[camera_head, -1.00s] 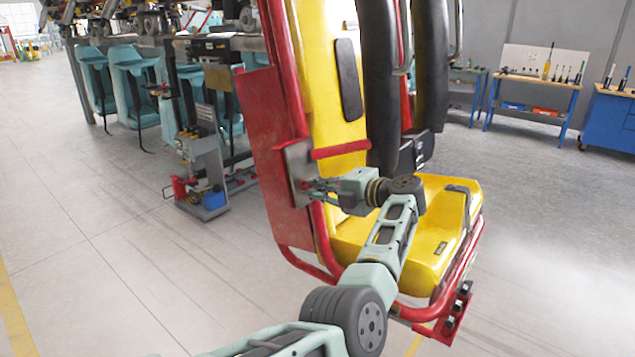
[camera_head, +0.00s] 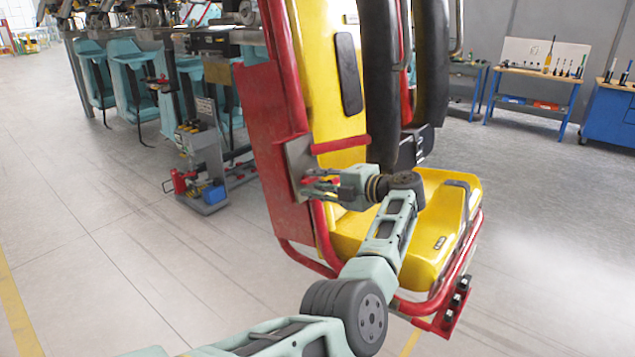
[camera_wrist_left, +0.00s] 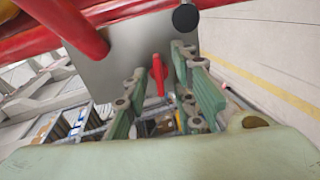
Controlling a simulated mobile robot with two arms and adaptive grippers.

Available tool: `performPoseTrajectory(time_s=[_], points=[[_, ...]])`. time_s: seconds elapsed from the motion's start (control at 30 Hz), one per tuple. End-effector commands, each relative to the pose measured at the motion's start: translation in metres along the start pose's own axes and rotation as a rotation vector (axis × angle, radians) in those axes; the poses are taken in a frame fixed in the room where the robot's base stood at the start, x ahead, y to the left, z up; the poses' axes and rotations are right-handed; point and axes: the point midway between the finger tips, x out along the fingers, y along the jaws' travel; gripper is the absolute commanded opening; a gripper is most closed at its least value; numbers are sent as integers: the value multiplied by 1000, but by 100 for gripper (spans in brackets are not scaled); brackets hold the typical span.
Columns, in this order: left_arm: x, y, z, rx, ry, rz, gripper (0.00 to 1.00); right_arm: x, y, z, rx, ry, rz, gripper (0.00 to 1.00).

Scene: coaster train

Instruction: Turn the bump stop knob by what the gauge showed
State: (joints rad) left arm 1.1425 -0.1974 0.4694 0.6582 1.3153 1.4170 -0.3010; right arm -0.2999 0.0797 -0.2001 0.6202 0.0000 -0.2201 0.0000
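The red knob (camera_wrist_left: 158,76) sticks out from a grey metal plate (camera_wrist_left: 125,45) on the seat's side. In the head view the plate (camera_head: 298,160) is fixed to the red frame, and the knob (camera_head: 308,181) shows beside my fingertips. My left gripper (camera_head: 318,187) is at the plate. In the left wrist view its fingers (camera_wrist_left: 160,95) are spread, one on each side of the knob, with gaps visible, so it is open. A black round part (camera_wrist_left: 185,18) is on the plate's upper edge. My right gripper is in neither view.
The yellow seat (camera_head: 440,215) with red tubes (camera_head: 270,30) and black restraints (camera_head: 380,80) stands right beside my arm. A cart with a red tool (camera_head: 205,165) stands to the left. Workbenches (camera_head: 535,80) line the back right.

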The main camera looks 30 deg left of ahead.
Motion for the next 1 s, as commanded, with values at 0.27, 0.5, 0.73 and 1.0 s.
performPoseTrajectory(time_s=[0.27, 0.5, 0.73, 1.0], points=[[-1, 0, 0, -1, 0, 1, 26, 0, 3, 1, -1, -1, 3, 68], [-32, 0, 1, -1, -3, 0, 26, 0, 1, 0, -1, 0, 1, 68], [-82, 0, 1, 0, -3, -1, 26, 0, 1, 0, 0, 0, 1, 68], [-116, 0, 0, 0, 0, 0, 26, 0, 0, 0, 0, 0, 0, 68]])
